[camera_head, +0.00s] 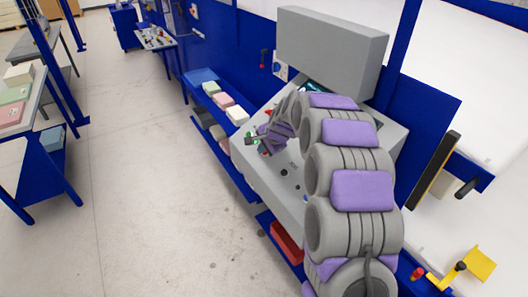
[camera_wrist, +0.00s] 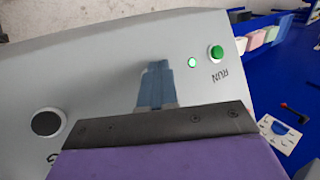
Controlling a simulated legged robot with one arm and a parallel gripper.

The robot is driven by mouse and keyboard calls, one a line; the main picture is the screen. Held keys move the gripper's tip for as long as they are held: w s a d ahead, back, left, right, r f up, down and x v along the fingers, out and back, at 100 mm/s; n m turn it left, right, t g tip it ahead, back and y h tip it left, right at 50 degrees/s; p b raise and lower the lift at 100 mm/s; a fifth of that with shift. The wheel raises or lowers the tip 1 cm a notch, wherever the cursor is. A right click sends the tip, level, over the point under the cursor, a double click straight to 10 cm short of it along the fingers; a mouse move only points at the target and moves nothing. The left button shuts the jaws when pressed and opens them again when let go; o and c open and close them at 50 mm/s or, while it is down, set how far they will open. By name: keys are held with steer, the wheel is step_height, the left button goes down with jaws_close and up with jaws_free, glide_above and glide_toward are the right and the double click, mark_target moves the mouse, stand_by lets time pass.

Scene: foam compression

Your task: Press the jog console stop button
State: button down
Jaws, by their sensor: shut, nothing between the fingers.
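The grey jog console (camera_head: 262,183) has a sloped panel beneath my arm. It fills much of the wrist view (camera_wrist: 95,75). There a green button (camera_wrist: 216,53) labelled RUN and a small lit green lamp (camera_wrist: 192,62) lie right of my gripper (camera_wrist: 156,68). A black round button (camera_wrist: 47,122) lies to its left, beside a partly hidden label. My gripper's blue-grey fingers are together and empty, over the panel between these controls. In the head view my gripper (camera_head: 256,141) is near the panel's left edge. I cannot make out a stop button; contact with the panel is unclear.
A grey box-shaped housing (camera_head: 330,50) stands behind the panel. A blue shelf left of the console bears several pastel blocks (camera_head: 223,101). A red bin (camera_head: 287,243) sits low in front. A yellow bracket (camera_head: 468,268) is at lower right. The floor (camera_head: 150,190) on the left is clear.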

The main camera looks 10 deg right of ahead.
stand_by(0.4)
steer(key=shift+s+a+r+p, duration=0.1)
steer(key=shift+a+r+p, duration=0.25)
steer(key=shift+r+p, duration=0.35)
steer(key=a+r+p, duration=0.1)
steer(key=r+p, duration=0.1)
steer(key=r, duration=0.1)
steer(key=s+a+r+p, duration=0.1)
steer(key=shift+a+r, duration=0.15)
steer(key=shift+a, duration=0.15)
steer(key=shift+w, duration=0.1)
stand_by(0.6)
